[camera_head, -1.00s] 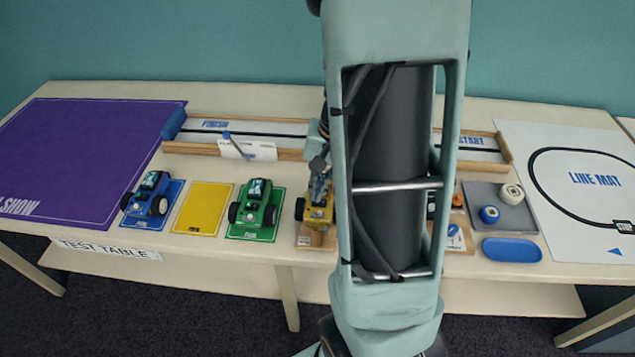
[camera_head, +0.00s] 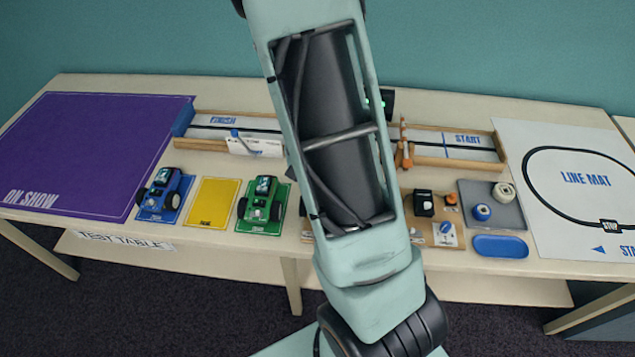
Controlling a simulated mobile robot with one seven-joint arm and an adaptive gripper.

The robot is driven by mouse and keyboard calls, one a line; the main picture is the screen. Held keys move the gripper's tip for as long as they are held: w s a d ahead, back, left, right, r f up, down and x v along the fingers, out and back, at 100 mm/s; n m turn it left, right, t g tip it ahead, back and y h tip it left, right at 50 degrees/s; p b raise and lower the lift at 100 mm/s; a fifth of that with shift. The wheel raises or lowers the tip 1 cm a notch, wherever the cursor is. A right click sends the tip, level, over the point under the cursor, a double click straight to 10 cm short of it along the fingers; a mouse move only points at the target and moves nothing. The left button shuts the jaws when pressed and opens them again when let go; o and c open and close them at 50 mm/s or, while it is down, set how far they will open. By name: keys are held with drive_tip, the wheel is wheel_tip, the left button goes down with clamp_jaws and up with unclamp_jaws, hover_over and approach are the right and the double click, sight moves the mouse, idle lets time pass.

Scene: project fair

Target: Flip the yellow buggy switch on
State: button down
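The yellow buggy and its switch are hidden behind my arm. Only a sliver of the light board (camera_head: 306,228) where it stood shows at the arm's left edge. My gripper is also hidden behind my arm, so its fingers and anything in them cannot be seen.
A blue buggy (camera_head: 164,191) stands on a blue mat and a green buggy (camera_head: 262,201) on a green mat, with an empty yellow mat (camera_head: 213,203) between them. The walled track (camera_head: 433,161) runs behind. A grey tray (camera_head: 507,217) and a blue dish (camera_head: 500,246) lie right.

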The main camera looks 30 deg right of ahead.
drive_tip(key=shift+a+f, duration=0.2)
drive_tip(key=shift+f, duration=0.05)
idle(0.3)
